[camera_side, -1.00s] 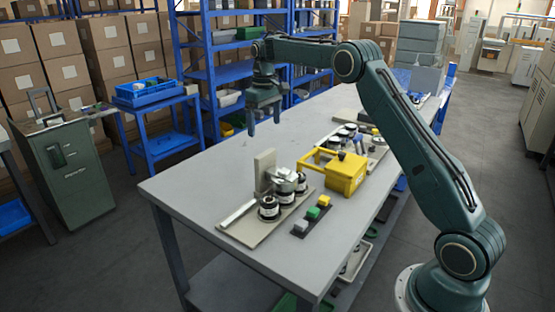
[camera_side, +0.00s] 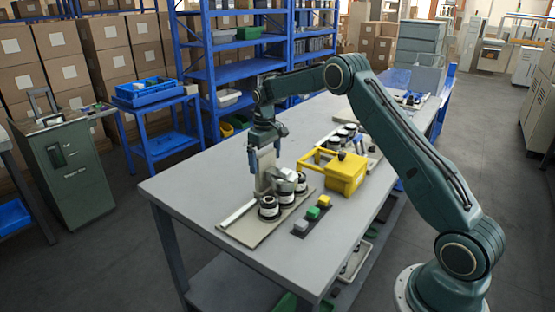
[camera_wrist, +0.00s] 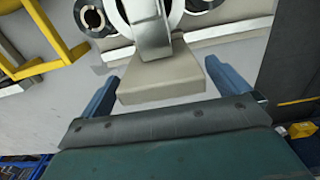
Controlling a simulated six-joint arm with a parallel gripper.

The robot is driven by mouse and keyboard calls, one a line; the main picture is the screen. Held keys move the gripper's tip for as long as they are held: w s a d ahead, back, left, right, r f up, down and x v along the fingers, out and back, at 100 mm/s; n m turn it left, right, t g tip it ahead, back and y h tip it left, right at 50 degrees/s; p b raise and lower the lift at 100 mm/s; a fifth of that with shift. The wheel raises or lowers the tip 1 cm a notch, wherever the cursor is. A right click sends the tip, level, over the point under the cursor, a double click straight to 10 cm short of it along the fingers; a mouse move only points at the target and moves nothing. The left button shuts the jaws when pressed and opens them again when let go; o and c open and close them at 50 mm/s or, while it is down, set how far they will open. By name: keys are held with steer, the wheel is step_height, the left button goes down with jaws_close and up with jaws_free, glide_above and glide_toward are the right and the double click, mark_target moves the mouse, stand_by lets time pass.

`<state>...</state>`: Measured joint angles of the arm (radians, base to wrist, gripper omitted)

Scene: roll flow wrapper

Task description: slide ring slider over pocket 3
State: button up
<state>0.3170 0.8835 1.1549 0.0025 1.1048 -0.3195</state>
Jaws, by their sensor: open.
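The ring slider appears as a silvery-grey ring piece (camera_side: 284,174) with an upright beige plate (camera_side: 267,172), over the back of a row of black-and-white round pockets on a beige base board (camera_side: 238,232). No number shows, so I cannot tell which is pocket 3. One pocket (camera_side: 268,208) stands clear at the front. My gripper (camera_side: 265,160) is open at the plate's top. In the wrist view, the beige plate (camera_wrist: 160,84) lies between the open fingers (camera_wrist: 160,72), with gaps on both sides. The ring is partly cut off at the top.
A yellow open-frame box (camera_side: 345,173) stands just right of the base board. A dark strip with green and yellow blocks (camera_side: 312,213) lies in front of it. More round parts (camera_side: 347,132) sit farther back. The table's left part (camera_side: 190,185) is clear.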

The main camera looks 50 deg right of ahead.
steer(key=shift+f, duration=0.5)
steer(key=c, duration=1.3)
steer(key=d, duration=0.8)
steer(key=shift+d, duration=0.3)
steer(key=o, duration=1.3)
steer(key=shift+r, duration=0.1)
step_height(320, 180, up, 14)
